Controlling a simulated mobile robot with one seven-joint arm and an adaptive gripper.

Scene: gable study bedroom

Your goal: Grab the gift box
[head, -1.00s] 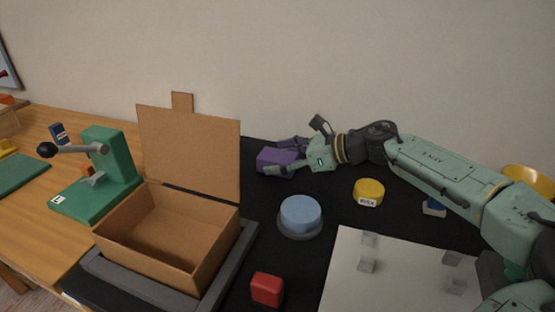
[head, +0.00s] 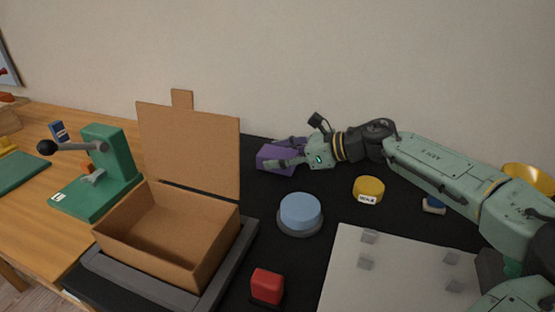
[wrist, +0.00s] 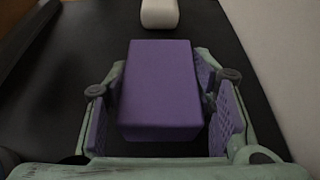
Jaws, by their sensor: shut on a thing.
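The purple box (head: 268,158), which I take to be the gift box, lies on the black mat near the wall, behind the blue disc. My gripper (head: 285,154) reaches it from the right and is shut on it, one finger along each side. In the wrist view the purple box (wrist: 160,85) fills the middle, between the two purple-padded fingers. The far end of the box sticks out past the fingertips. In the head view part of the box is hidden behind the near finger.
An open cardboard box (head: 165,230) with raised lid stands left on a grey tray. A blue disc (head: 300,212), red block (head: 267,286) and yellow tin (head: 368,189) are in front. A green press (head: 108,170) stands far left. A pale object (wrist: 160,14) lies beyond the box.

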